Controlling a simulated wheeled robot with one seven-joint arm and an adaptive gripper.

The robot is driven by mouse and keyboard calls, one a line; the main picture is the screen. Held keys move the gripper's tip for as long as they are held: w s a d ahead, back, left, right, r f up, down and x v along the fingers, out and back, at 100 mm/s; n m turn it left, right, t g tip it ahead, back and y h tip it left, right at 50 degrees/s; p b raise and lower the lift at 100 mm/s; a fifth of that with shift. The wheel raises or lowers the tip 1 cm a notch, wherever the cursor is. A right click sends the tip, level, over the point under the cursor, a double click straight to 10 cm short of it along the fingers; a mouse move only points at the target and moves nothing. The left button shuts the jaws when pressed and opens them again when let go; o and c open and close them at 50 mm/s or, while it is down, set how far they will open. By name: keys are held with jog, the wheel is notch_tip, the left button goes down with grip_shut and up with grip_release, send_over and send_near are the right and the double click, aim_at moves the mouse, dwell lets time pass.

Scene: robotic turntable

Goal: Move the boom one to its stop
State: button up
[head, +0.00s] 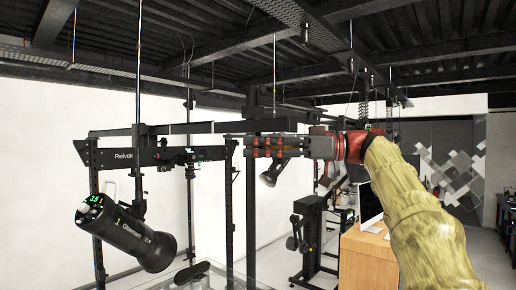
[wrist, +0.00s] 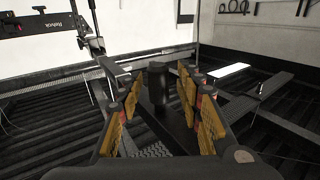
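A dark horizontal boom (head: 205,127) runs across the head view, with a black spotlight marked 1 (head: 128,236) hanging from its left end on a vertical rod. I take this to be boom one. My gripper (head: 250,146) points left, just below the boom's thicker block (head: 272,125). In the wrist view my gripper (wrist: 160,108) is open, its yellow-padded fingers spread to either side. A dark upright cylinder (wrist: 158,82) shows between the fingers, with a gap visible on both sides. I cannot tell whether it is touched, and the boom's stop is not clearly visible.
A black frame with a lettered crossbar (head: 125,157) stands behind the boom. A second lamp (head: 271,175) hangs below my gripper. A wooden cabinet (head: 366,258) and a monitor (head: 370,203) stand at the right. Dark ceiling beams (head: 215,48) run overhead.

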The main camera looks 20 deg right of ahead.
jog(key=v, duration=1.2)
jog(key=shift+f, duration=0.1)
